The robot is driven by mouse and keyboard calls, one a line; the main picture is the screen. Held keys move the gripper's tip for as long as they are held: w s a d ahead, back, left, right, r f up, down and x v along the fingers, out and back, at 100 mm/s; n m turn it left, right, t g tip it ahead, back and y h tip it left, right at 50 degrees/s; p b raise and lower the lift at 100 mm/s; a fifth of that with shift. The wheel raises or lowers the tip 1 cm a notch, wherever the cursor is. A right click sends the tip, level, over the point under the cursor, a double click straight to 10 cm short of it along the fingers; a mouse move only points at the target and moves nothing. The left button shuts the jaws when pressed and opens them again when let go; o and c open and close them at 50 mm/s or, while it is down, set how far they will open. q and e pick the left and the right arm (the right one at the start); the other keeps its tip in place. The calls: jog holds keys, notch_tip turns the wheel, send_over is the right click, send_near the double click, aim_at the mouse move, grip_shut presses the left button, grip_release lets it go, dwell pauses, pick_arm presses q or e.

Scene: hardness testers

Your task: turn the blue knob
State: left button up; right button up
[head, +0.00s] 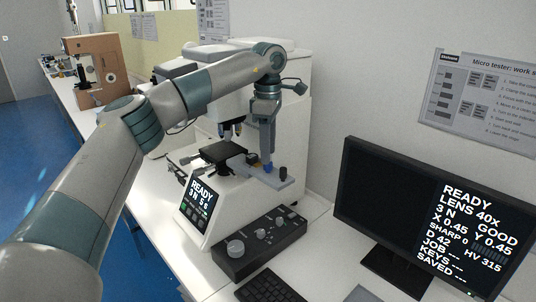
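The blue knob (267,168) is a small blue piece low on the grey side arm of the white hardness tester (222,182). Only a little of it shows, just below my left gripper. My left arm comes in from the left, passes in front of the tester, and its gripper (267,159) points straight down at the knob. The fingertips are at or right above the knob; the gap between them is too small to make out, so I cannot tell whether they grip it. My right gripper is out of view.
A dark knob (283,172) stands close to the right of the blue one. A black control box (260,243) with several knobs and a keyboard (268,288) lie in front. A monitor (432,215) stands at the right. A brown device (99,70) is at the back left.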

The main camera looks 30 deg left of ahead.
pick_arm(q)
jog(key=shift+f+p, duration=0.35)
jog(key=shift+f, duration=1.3)
jog(key=shift+c, duration=0.3)
grip_shut()
